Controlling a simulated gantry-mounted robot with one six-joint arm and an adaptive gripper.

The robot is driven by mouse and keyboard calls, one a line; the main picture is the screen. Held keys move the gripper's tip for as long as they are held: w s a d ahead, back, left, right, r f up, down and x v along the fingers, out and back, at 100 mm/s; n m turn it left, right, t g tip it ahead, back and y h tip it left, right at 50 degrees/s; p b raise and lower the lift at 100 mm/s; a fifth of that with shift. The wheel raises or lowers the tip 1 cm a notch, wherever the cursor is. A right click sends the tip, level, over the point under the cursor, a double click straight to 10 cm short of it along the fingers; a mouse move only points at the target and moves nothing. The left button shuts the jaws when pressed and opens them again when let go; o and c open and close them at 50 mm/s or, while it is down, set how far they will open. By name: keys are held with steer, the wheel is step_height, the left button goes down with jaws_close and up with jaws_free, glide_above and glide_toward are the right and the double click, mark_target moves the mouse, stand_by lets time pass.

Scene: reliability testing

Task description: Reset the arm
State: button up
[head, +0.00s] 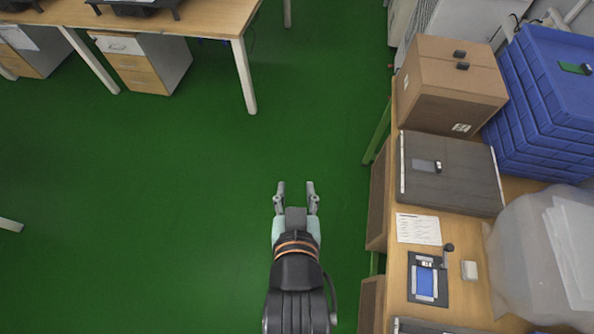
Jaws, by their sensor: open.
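My gripper (296,190) is in the lower middle of the head view, over the green floor. Its two fingers point up the picture and stand apart, with nothing between them. My arm runs from the gripper down to the bottom edge of the picture. The gripper is apart from the workbench (467,208) on the right and touches nothing that I can see.
On the right workbench are a cardboard box (450,85), a dark grey case (448,175), a paper sheet (418,229), a device with a blue screen (427,279) and stacked blue crates (545,95). A desk (205,18) stands upper left. The green floor (150,220) between is clear.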

step_height(320, 180, up, 26)
steer(key=p, duration=2.6)
step_height(320, 180, down, 45)
steer(key=b, duration=4.5)
